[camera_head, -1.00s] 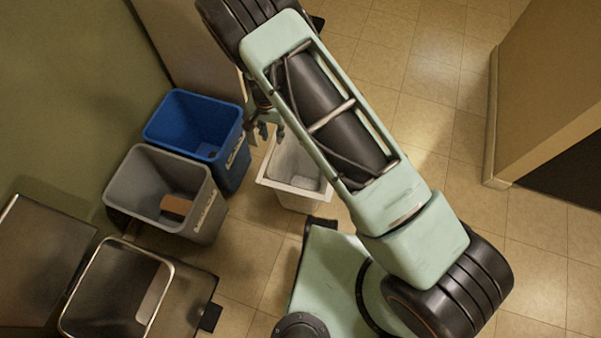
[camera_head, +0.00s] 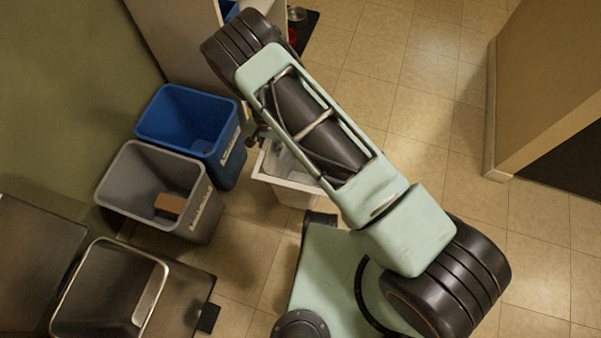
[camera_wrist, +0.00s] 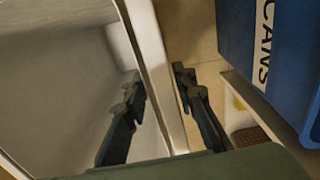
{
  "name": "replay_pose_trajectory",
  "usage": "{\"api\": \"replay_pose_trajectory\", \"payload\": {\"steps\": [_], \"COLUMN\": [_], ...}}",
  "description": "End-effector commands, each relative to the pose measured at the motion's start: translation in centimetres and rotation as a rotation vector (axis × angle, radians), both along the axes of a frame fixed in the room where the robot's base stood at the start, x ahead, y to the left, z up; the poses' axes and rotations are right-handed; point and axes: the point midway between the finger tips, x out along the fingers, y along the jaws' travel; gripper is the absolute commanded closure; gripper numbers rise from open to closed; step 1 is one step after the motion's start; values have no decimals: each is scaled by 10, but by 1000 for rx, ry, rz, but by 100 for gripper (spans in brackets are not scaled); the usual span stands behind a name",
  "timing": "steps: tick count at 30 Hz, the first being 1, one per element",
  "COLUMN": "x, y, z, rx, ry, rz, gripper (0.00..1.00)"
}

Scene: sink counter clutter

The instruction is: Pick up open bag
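A pale, open-topped container (camera_head: 290,194) stands on the floor right of the bins, partly hidden by my arm. I cannot tell whether it is the open bag or a bin with a liner; no other bag is clear. In the wrist view, its pale rim (camera_wrist: 150,55) runs between my gripper's fingers. My gripper (camera_wrist: 159,82) is open, with one finger over the container's grey inside and the other outside the rim. I cannot tell whether either finger touches it. In the head view, my gripper is mostly hidden behind the arm.
A blue bin (camera_head: 232,165) stands left of the container; its CANS label (camera_wrist: 264,45) shows in the wrist view. A grey bin (camera_head: 185,226) holds a brown item (camera_head: 170,204). Another bin (camera_head: 110,290) is at lower left. Tiled floor (camera_head: 400,110) is clear on the right.

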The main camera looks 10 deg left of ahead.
Motion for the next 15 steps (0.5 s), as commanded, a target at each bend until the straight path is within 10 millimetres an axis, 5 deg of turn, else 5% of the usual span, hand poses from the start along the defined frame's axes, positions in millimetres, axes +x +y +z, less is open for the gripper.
{"api": "replay_pose_trajectory", "payload": {"steps": [4,11,15], "x": [1,0,0], "y": [0,0,0], "z": [1,1,1], "rx": [1,0,1], "ry": [-1,-1,-1], "rz": [0,0,0], "gripper": [75,99,100]}}
